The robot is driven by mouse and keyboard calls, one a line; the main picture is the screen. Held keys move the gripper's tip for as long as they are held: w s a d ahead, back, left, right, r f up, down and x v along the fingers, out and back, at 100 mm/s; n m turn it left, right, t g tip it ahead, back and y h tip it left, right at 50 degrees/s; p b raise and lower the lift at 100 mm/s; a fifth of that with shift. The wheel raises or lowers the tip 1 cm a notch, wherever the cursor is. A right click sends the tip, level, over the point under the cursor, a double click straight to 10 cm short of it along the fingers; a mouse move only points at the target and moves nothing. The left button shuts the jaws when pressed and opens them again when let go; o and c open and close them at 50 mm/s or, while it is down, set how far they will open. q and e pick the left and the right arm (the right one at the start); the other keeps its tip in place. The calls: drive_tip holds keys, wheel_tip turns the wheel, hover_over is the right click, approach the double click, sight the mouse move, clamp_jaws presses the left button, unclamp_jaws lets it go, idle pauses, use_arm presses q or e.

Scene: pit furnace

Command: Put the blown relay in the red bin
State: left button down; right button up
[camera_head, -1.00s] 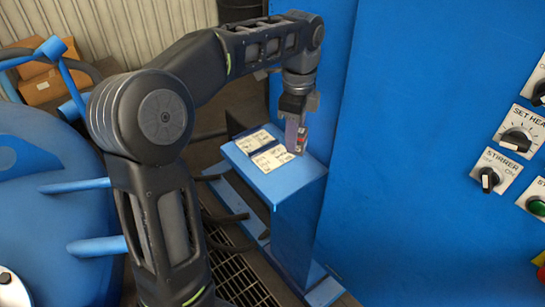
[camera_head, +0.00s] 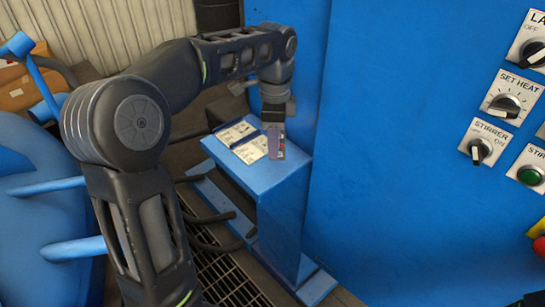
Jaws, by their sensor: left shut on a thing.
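My left gripper (camera_head: 275,140) points down over the right side of the blue pedestal's top. It is shut on a small dark part with a reddish mark (camera_head: 281,152), which looks like the relay. The fingers hide most of it, so I cannot tell its condition. My right gripper is not in view. No red bin shows in this view.
The blue pedestal (camera_head: 278,185) carries an open booklet (camera_head: 243,139). A tall blue cabinet (camera_head: 400,180) with knobs and a green button (camera_head: 530,176) fills the right. A blue rounded vessel (camera_head: 45,220) stands at left, with a floor grating (camera_head: 222,282) between.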

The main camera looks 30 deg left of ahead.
use_arm(q)
drive_tip(key=shift+f, duration=0.1)
drive_tip(key=shift+f, duration=1.85)
drive_tip(key=shift+f, duration=0.1)
drive_tip(key=c, duration=0.9)
unclamp_jaws()
drive_tip(key=shift+r+p, duration=0.45)
drive_tip(key=shift+r, duration=3.45)
